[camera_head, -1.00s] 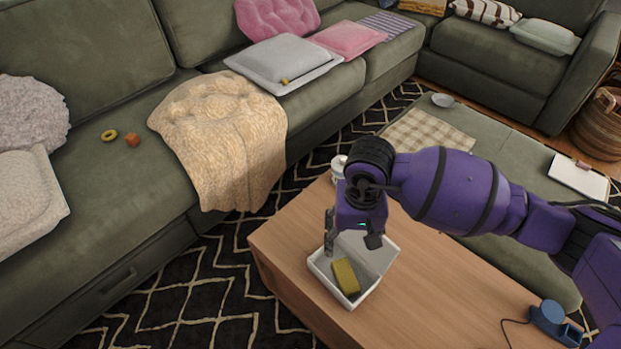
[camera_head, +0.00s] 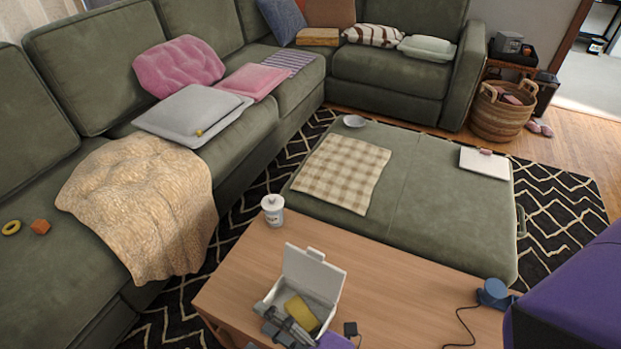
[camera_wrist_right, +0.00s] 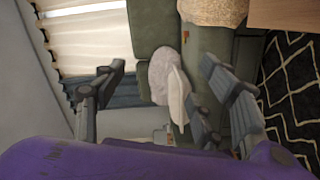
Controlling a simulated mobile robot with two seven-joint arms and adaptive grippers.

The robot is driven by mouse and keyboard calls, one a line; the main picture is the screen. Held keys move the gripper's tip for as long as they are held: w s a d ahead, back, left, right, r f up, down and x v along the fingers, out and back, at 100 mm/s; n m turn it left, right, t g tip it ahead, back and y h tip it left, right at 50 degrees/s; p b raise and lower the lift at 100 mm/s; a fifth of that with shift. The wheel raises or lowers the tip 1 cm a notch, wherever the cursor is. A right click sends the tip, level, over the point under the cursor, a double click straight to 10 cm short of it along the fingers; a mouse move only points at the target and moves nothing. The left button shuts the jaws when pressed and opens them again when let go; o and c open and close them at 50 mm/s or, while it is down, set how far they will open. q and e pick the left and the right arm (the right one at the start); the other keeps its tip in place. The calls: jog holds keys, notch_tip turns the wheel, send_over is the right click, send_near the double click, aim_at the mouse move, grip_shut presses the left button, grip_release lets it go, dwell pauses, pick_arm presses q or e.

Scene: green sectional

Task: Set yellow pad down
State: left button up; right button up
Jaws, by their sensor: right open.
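The yellow pad (camera_head: 302,312) lies inside a small white lidded box (camera_head: 316,272) on the wooden coffee table, with the box's lid raised. The pad leans or lies tilted in the box; its lower part is partly hidden. My right gripper (camera_head: 285,327) is at the bottom of the head view, its grey fingers covering part of the box's near-left side. I cannot tell whether they touch the box. In the right wrist view my right gripper (camera_wrist_right: 165,92) has its fingers wide apart with nothing between them. My left gripper is not in view.
The wooden table (camera_head: 400,295) also bears a white lidded cup (camera_head: 272,210), a small black item (camera_head: 350,329) and a blue device (camera_head: 492,293) with a cable. Behind it stands a green ottoman (camera_head: 430,200) with a checked cloth. A green sofa (camera_head: 90,75) runs along the left.

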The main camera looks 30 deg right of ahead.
jog(key=s+d+f+m+g+h, duration=0.3)
jog(key=s+d+f+m+h, duration=0.4)
jog(key=s+d+f+m, duration=0.4)
jog(key=s+d+f+m+g+h, duration=0.1)
jog(key=s+d+f+m+g, duration=0.1)
jog(key=s+f+m, duration=0.2)
jog(key=s+d+f+m+g+h, duration=0.1)
jog(key=s+f+m+g, duration=0.2)
jog(key=s+m, duration=0.2)
jog(key=shift+s+d+f+m, duration=0.3)
jog(key=shift+s+d+f, duration=0.05)
jog(key=shift+s, duration=0.9)
jog(key=shift+c, duration=0.5)
